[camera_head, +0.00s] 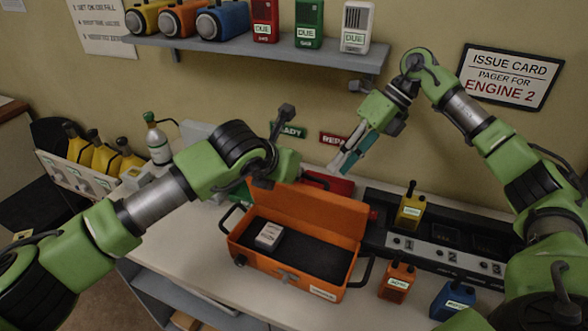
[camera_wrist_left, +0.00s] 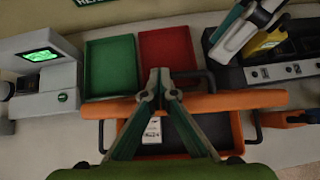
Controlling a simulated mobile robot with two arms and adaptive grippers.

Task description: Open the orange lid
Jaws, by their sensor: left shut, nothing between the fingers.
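The orange case (camera_head: 290,283) stands on the counter with its orange lid (camera_head: 310,212) raised along the back edge. In the left wrist view the lid (camera_wrist_left: 215,103) is a nearly edge-on band. A white pager (camera_head: 268,236) lies on the case's dark lining, and it also shows in the left wrist view (camera_wrist_left: 152,130). My left gripper (camera_wrist_left: 161,82) is shut and empty; its fingers cross over the lid band, and I cannot tell whether they touch it. My right gripper (camera_head: 345,162) hangs above the counter behind the lid; its finger gap is unclear.
A green tray (camera_wrist_left: 110,68) and a red tray (camera_wrist_left: 166,50) lie behind the case. A numbered charger console (camera_head: 430,250) with a yellow pager (camera_head: 411,208) is to the right. Orange (camera_head: 397,283) and blue (camera_head: 453,299) pagers stand in front of it. A shelf (camera_head: 270,52) hangs above.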

